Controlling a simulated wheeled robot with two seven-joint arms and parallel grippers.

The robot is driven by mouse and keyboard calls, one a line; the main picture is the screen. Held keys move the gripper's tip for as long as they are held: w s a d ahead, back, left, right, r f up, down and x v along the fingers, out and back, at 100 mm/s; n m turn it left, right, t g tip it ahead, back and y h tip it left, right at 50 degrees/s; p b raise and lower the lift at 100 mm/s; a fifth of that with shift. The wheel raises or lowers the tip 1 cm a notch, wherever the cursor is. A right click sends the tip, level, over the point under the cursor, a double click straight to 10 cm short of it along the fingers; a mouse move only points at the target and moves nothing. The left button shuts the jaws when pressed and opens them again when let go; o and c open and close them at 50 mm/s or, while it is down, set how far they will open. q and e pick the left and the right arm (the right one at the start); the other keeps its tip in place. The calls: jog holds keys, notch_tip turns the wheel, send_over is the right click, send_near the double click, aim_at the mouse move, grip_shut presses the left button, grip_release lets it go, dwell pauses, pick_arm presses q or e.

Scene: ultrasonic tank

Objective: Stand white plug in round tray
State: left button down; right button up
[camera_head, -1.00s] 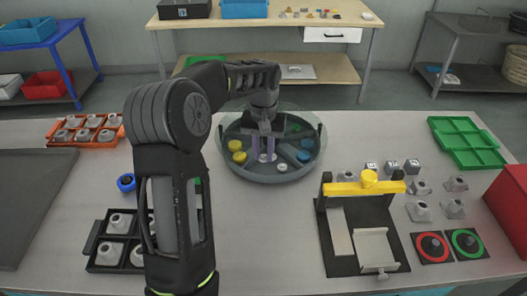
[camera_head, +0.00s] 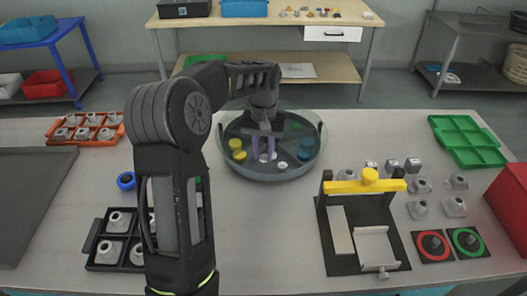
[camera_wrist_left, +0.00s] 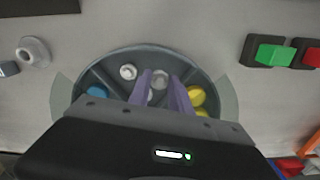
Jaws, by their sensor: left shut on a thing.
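The round tray (camera_head: 270,178) is a grey dish with dividers near the middle of the table. My left gripper (camera_head: 263,157) reaches down into it, its purple fingers shut on a small white plug, which shows between the fingertips in the left wrist view (camera_wrist_left: 150,96). The fingers hide most of it, and I cannot tell whether it touches the tray floor. Another white plug (camera_head: 282,165) stands in the tray beside the gripper; it also shows in the left wrist view (camera_wrist_left: 128,71). My right gripper is out of view.
Yellow discs (camera_head: 236,144) lie at the tray's left and blue discs (camera_head: 306,142) at its right. A yellow-topped fixture (camera_head: 362,187) stands to the right. A black tray of grey parts (camera_head: 113,222) lies front left, near my left arm.

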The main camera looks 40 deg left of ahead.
pick_arm(q)
jog(key=shift+f+b, duration=0.9)
jog(key=shift+f, duration=0.6)
dwell(0.6)
jog(key=shift+f, duration=0.3)
dwell(3.7)
jog(key=c, duration=1.1)
grip_release()
jog(key=shift+r, duration=0.25)
notch_tip(320, 180, up, 7)
jog(key=shift+r+b, duration=0.2)
jog(key=shift+b, duration=0.25)
